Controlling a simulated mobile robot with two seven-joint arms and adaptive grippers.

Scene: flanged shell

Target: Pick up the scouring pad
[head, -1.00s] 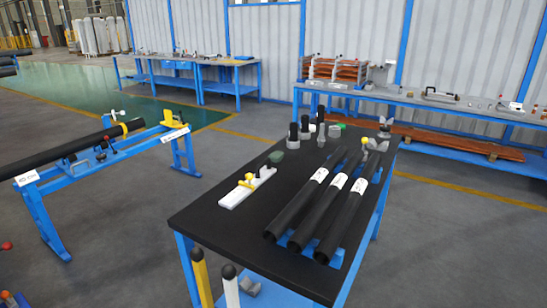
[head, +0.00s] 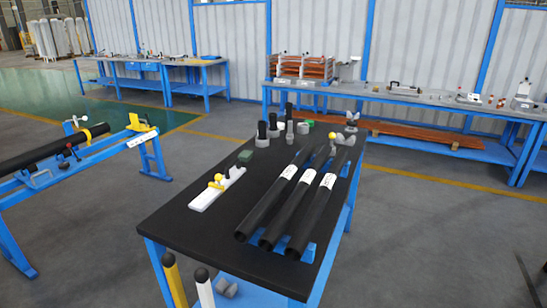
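A small dark green block (head: 246,155), which looks like the scouring pad, lies on the black top of the blue-legged table (head: 180,225), towards its left edge. It sits just behind a white fixture with a yellow clamp (head: 217,188). It is small in view, so its texture cannot be made out. Neither of my grippers shows in the head view.
Three long black tubes with white labels (head: 286,172) lie along the table's right side. Several black-and-grey fittings (head: 262,133) stand behind the pad. A yellow post (head: 174,278) and a white post (head: 204,288) rise at the near edge. The table's near left is clear.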

